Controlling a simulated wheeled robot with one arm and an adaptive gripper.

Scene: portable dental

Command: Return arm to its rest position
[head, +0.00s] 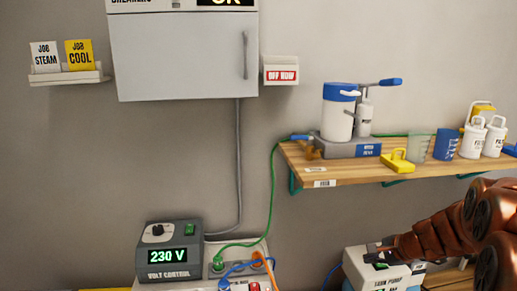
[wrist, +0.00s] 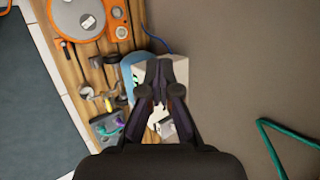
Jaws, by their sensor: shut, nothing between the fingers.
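My gripper (wrist: 160,82) is shut and empty in the wrist view, with its two dark fingers together. It is over or in front of the white tank pump box (wrist: 147,68), and hides part of it. In the head view my copper-coloured arm comes in from the right edge, and my gripper (head: 378,254) is at the tank pump box (head: 360,273). I cannot tell whether the fingers touch the box.
A wooden shelf (head: 330,171) above my arm carries a blue-and-white device (head: 338,115), cups and bottles. A voltage control box (head: 170,249) reading 230 V stands left. A wall cabinet (head: 183,55) hangs above. In the wrist view, an orange round device (wrist: 79,18) sits on wood.

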